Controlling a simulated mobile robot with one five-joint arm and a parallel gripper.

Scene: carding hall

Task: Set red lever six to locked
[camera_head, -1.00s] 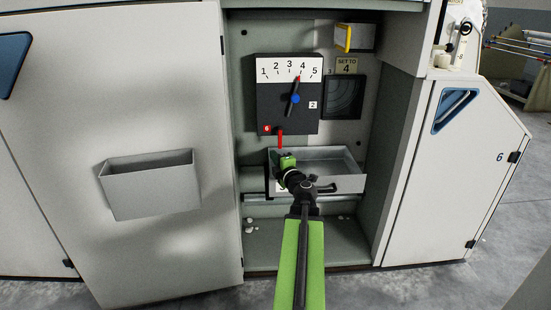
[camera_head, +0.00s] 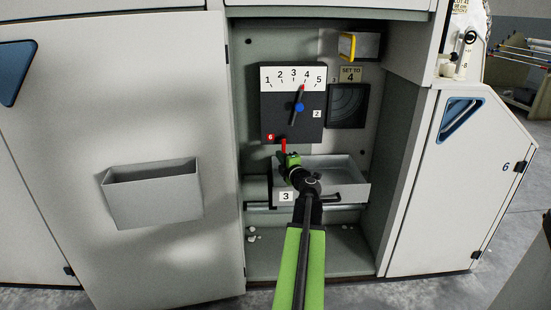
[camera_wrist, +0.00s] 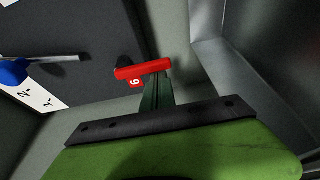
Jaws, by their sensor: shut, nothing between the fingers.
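Red lever six (camera_head: 284,145) hangs down from the lower edge of a black control panel (camera_head: 286,129), beside a red "6" tag. In the wrist view the red lever (camera_wrist: 150,68) lies across the view, just at the fingertips. My gripper (camera_head: 287,158) is shut and empty, right below the lever's lower end. The wrist view shows its dark green fingers (camera_wrist: 156,92) close together, reaching the lever. Whether they touch it I cannot tell. No "locked" marking is readable.
The panel has a 1–5 scale and a blue-hubbed pointer (camera_head: 299,106) near 4. An open grey drawer (camera_head: 347,193) sits below my gripper. Cabinet walls enclose the bay.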

